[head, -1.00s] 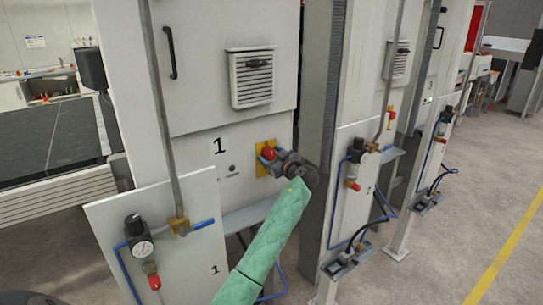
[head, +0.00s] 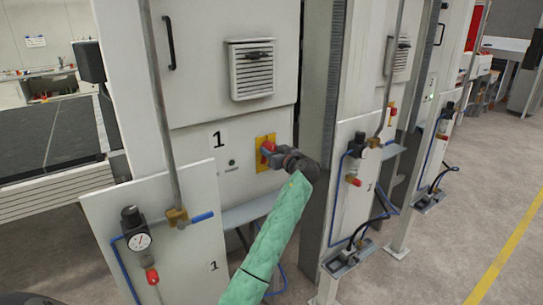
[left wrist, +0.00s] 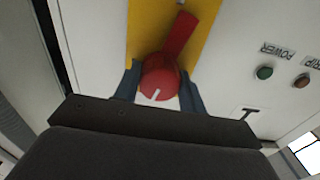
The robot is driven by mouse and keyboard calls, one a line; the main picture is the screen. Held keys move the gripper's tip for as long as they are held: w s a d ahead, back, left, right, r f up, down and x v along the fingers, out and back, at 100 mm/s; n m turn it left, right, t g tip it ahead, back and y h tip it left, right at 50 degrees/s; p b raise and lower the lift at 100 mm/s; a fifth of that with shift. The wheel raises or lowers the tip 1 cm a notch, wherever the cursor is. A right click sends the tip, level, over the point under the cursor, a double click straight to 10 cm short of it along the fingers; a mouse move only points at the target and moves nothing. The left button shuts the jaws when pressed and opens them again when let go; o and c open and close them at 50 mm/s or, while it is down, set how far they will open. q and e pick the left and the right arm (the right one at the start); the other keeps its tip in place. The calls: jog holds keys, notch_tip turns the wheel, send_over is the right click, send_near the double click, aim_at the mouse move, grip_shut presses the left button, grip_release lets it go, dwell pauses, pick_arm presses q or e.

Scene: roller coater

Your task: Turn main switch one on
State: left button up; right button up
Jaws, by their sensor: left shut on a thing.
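Main switch one is a red rotary knob (head: 267,147) on a yellow plate (head: 262,138), on the front of the white cabinet marked "1". My left gripper (head: 267,153) reaches it from the right and is shut on the knob. In the left wrist view the red knob (left wrist: 160,77) sits between the two blue fingertips (left wrist: 160,88), one on each side. Its red handle points up and slightly right over the yellow plate (left wrist: 146,30). A short white mark shows on the knob. My right gripper is not in view.
In the left wrist view a green POWER button (left wrist: 264,72) and a reddish button (left wrist: 301,81) are beside the switch. A panel with a pressure gauge (head: 138,241) and blue hoses stands in front at left. More cabinets are at right, with open floor (head: 450,240) beyond.

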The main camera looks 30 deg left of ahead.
pick_arm(q)
jog(key=m+b, duration=0.2)
jog(key=m, duration=0.1)
jog(key=shift+m, duration=2.2)
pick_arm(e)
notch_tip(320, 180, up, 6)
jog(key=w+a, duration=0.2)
pick_arm(q)
jog(key=m, duration=0.2)
jog(key=shift+r+m, duration=0.1)
jog(key=shift+m, duration=0.2)
jog(key=shift+m+p, duration=0.4)
jog(key=shift+m, duration=1.2)
jog(key=shift+m+p, duration=0.4)
jog(key=shift+m, duration=0.6)
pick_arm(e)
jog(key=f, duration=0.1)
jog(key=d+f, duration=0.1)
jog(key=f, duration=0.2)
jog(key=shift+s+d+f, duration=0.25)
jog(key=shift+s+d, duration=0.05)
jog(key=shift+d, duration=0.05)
